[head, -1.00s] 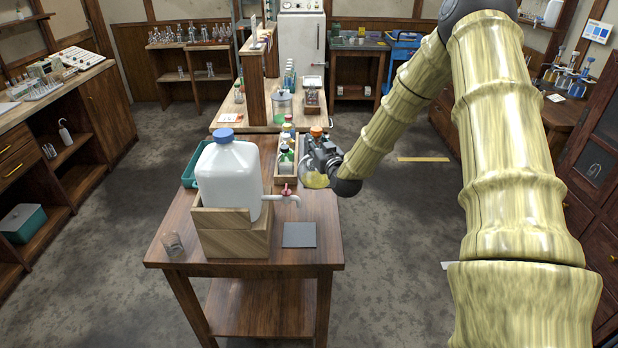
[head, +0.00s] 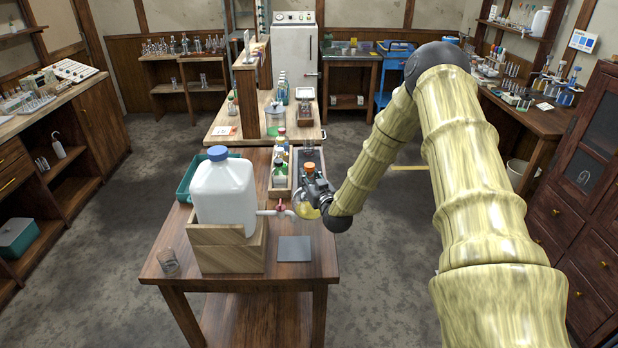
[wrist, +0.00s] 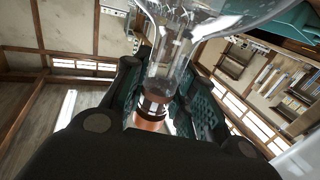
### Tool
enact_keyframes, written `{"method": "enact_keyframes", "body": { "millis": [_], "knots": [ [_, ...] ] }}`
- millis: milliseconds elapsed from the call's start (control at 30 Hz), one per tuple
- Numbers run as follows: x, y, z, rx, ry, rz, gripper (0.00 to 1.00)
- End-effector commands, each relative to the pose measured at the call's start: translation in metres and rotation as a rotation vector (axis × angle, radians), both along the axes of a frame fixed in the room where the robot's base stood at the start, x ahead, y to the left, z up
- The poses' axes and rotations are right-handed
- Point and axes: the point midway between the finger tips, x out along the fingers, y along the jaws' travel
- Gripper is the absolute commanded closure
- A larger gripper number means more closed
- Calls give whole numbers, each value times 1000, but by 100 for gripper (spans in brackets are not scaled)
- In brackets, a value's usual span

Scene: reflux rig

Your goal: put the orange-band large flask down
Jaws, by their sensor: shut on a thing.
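The orange-band large flask (head: 305,211) is a clear round glass vessel with yellow liquid and an orange top. It is at the right edge of the near wooden table (head: 190,270), right of the jug's tap. My gripper (head: 316,190) is shut on its neck. In the wrist view the flask's glass neck (wrist: 168,70) runs between my gripper's teal-lined fingers (wrist: 155,90), with the orange band beyond. The flask looks upright in the head view. I cannot tell whether its bottom touches the table.
A white jug (head: 222,195) with a blue cap sits in a wooden stand, its tap (head: 280,209) close to the flask. A grey mat (head: 294,249) lies bare in front. A small glass (head: 168,261) stands front left. A bottle crate (head: 281,182) is behind.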

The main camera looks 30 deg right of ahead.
Motion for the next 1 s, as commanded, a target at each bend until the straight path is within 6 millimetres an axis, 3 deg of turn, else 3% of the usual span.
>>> {"method": "enact_keyframes", "body": {
  "millis": [533, 567, 667, 1000],
  "knots": [
    [1, 0, -8, 0, -2, 0, 100],
    [0, 0, -8, 0, -1, 0, 70],
    [0, 0, -8, 0, -1, 0, 52],
    [0, 0, -6, 0, -1, -1, 52]
  ]
}}
